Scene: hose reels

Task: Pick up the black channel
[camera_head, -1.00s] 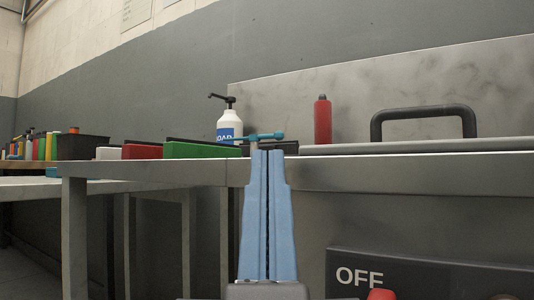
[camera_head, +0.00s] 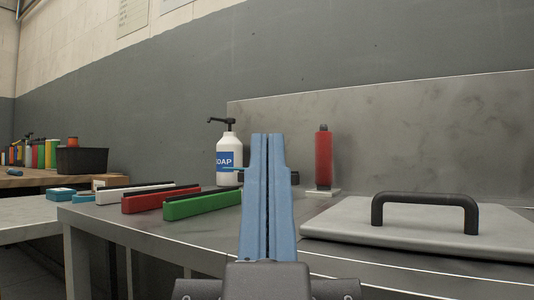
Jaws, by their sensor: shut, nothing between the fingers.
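No separate black channel can be made out for certain. My gripper (camera_head: 265,137), with light blue fingers, is in the middle of the view, pointing up and away. Its fingers are together, with nothing visible between them. The bars are to its left, apart from it. My gripper hides part of the bench behind it.
A red cylinder (camera_head: 324,160) stands at the back right. A grey lid (camera_head: 440,236) with a black handle (camera_head: 425,198) covers the right. A black bin (camera_head: 82,160) is far left.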

